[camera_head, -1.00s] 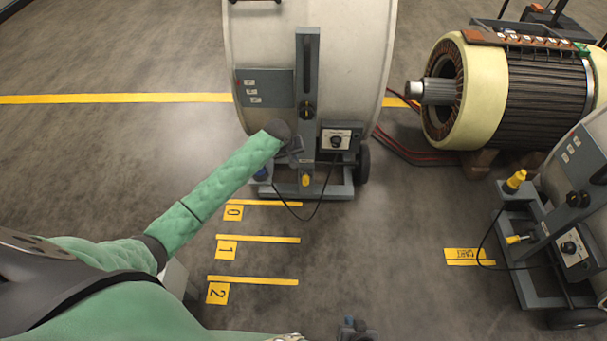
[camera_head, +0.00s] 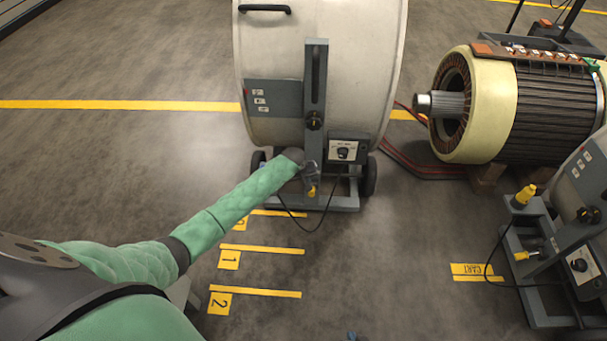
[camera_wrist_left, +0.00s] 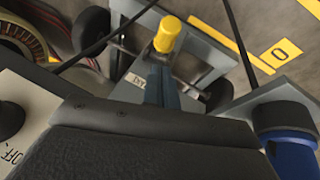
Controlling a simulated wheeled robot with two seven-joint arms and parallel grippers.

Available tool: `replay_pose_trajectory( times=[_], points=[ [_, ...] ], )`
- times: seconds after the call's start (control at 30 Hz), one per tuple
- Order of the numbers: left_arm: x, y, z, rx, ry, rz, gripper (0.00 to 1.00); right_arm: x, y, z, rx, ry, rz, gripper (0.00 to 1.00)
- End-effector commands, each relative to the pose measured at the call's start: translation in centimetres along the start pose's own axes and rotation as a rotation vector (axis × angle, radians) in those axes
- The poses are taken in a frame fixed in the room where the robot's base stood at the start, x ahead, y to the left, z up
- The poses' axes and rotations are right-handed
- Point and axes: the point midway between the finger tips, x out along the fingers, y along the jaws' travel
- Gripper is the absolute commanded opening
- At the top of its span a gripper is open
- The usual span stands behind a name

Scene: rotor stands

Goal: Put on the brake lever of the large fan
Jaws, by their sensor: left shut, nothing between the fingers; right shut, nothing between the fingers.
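The large fan (camera_head: 365,75) is a big pale drum on a grey wheeled cart, upper middle of the head view. Its brake lever, a grey bar with a yellow cap (camera_head: 312,191), sticks out low at the cart's front. In the left wrist view the yellow cap (camera_wrist_left: 170,35) shows just beyond my fingers. My left gripper (camera_head: 311,175) is shut and empty, right at the lever; I cannot tell whether it touches. Its closed fingers (camera_wrist_left: 163,88) point at the cap and partly hide the lever. Only a sliver of my right gripper (camera_head: 352,336) shows, at the bottom edge.
A small control box (camera_head: 347,150) and hanging black cable are beside the lever. A blue cylinder (camera_wrist_left: 290,150) is close on the right in the wrist view. A smaller fan cart (camera_head: 545,245) stands right, a motor (camera_head: 500,105) behind. Floor between the carts is clear.

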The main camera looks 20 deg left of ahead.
Motion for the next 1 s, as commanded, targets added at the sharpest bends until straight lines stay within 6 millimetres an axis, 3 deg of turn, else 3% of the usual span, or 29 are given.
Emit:
replay_pose_trajectory(
  times=[0.3,1.0],
  points=[
    [1.9,-0.1,2.0,0.000,0.000,-0.001,0.00,0.1,0.1,0.1,0.000,0.000,0.001,0.00],
    [2.2,-0.3,3.0,0.015,0.066,0.014,0.00,-0.4,0.0,-0.4,-0.001,-0.001,0.002,0.00]
  ],
)
